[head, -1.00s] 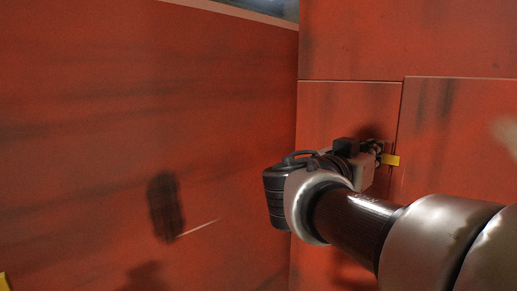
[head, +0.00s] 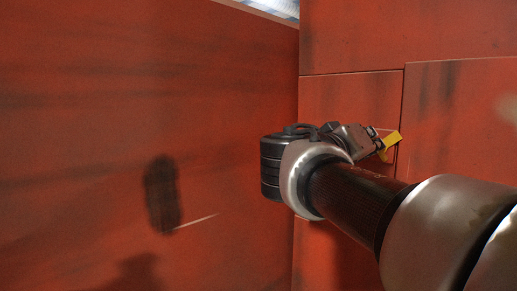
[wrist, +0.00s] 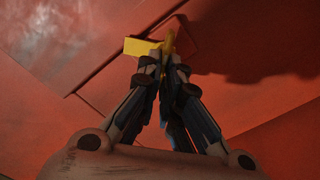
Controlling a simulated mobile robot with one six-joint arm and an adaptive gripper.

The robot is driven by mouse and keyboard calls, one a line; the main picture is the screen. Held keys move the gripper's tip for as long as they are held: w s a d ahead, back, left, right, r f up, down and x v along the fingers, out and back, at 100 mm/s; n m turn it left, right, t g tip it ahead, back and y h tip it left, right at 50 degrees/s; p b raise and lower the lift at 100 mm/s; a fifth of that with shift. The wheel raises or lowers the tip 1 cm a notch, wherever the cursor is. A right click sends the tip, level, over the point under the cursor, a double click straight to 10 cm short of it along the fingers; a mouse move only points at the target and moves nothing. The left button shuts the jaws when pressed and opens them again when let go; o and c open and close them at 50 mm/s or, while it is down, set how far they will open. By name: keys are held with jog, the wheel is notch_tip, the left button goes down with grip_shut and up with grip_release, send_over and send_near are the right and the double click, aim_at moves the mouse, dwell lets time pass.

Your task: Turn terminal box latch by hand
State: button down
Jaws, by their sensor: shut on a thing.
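The latch is a small yellow handle (head: 391,142) on the red panel of the terminal box (head: 345,98). In the head view it sits at the right of my gripper (head: 378,142) and is tilted, its right end higher. In the wrist view the yellow handle (wrist: 145,46) shows at the top centre, between and beyond the fingertips. My gripper (wrist: 162,62) is shut on the handle, with its fingers drawn together at the tips. The fingers hide part of the handle and its mount.
A large red wall (head: 90,120) stands at the left, meeting the panel in a corner near my wrist. Another red panel (head: 460,115) lies right of the handle, behind my arm. A bright gap shows at the top.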

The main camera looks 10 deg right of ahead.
jog(key=n, duration=0.6)
jog(key=n+b, duration=0.1)
jog(key=n, duration=0.2)
jog(key=shift+w+a+f+n, duration=0.1)
jog(key=shift+a+f+n, duration=0.1)
jog(key=shift+f+n, duration=0.15)
jog(key=shift+n, duration=0.25)
jog(key=c, duration=1.8)
grip_release()
jog(key=shift+w+d+f, duration=0.15)
jog(key=shift+w+d, duration=0.05)
jog(key=v, duration=1.2)
jog(key=shift+f, duration=0.1)
jog(key=shift+f, duration=0.1)
